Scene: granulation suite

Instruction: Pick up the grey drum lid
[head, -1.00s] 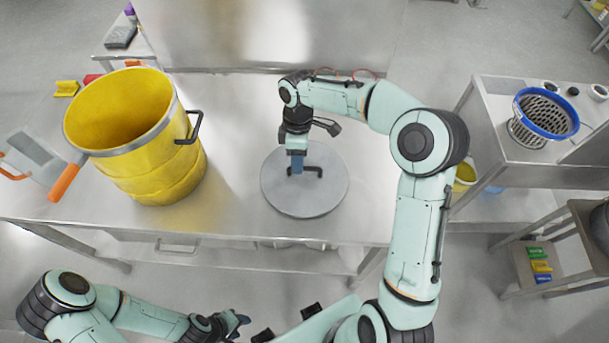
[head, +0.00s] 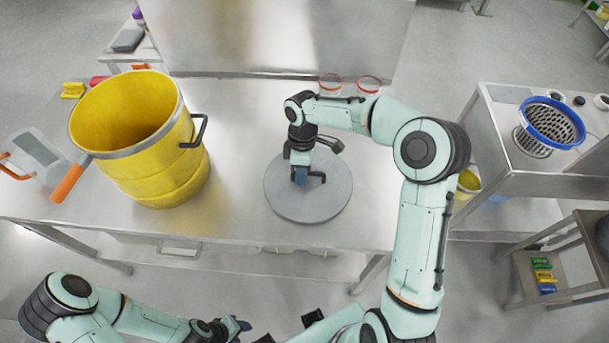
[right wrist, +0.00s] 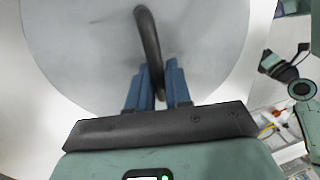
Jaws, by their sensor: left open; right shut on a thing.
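The grey drum lid (head: 308,205) is a round flat disc with a dark bar handle (head: 317,177) on top. In the head view it appears on the steel table, right of the yellow drum. My right gripper (head: 302,180) is over the lid, pointing down, shut on the handle. In the right wrist view the blue fingers (right wrist: 160,85) sit either side of the dark handle (right wrist: 149,45), with the pale lid (right wrist: 85,50) behind. I cannot tell whether the lid touches the table. My left gripper (head: 240,325) is open, low in front of the table, away from the lid.
An open yellow drum (head: 150,165) stands on the table (head: 235,150) at left, with an orange-handled scoop (head: 50,170) beside it. A blue-rimmed basket (head: 550,125) stands on a side bench. Table space is clear between drum and lid.

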